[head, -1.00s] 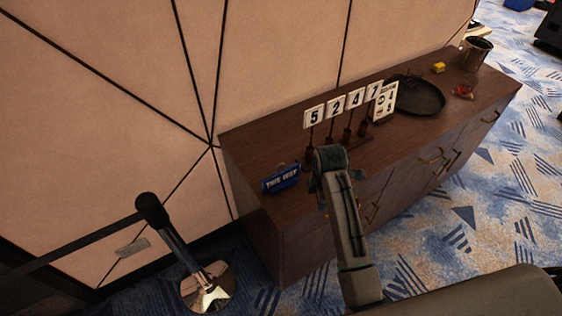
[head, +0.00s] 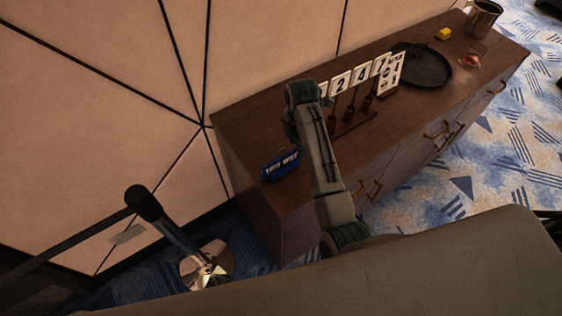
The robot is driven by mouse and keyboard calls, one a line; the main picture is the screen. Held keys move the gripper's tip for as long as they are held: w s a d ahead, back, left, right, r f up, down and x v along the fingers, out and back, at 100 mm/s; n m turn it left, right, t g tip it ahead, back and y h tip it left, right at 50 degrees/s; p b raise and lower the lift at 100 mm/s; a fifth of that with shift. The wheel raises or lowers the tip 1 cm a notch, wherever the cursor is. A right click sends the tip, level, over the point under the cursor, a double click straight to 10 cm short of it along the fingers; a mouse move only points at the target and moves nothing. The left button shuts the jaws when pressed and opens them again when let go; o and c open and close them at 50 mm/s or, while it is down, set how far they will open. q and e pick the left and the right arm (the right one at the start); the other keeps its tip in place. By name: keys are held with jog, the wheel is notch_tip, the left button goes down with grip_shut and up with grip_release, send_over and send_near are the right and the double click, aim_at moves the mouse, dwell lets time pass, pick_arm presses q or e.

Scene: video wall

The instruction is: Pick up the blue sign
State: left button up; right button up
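The blue sign (head: 281,165) with white "THIS WAY" lettering stands on the left end of the brown wooden sideboard (head: 240,129), near its front left corner. My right arm reaches in from the lower right, over the sideboard. My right gripper (head: 289,131) is mostly hidden behind my own wrist and forearm, above and just right of the sign in the picture. Its fingers do not show clearly, so I cannot tell whether it is open or shut. A gap shows between the visible wrist and the sign. My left gripper is not in view.
A rack of number cards (head: 340,82) stands right of my wrist, partly covered by it. Behind are a dark round tray (head: 424,66), a yellow block (head: 443,34) and a metal bucket (head: 482,18). A stanchion (head: 172,232) stands on the floor at left.

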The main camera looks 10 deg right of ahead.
aim_at(297, 160)
jog(key=shift+d+f+p, duration=0.2)
jog(key=shift+f+p, duration=0.65)
jog(key=shift+f, duration=0.1)
notch_tip(297, 160, down, 2)
jog(key=shift+f+p, duration=0.15)
jog(key=shift+p, duration=0.2)
jog(key=shift+f, duration=0.45)
jog(key=shift+c, duration=0.4)
grip_shut()
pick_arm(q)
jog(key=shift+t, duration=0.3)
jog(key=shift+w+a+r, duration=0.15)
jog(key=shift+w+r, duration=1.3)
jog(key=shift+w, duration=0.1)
pick_arm(e)
jog(key=shift+w, duration=0.1)
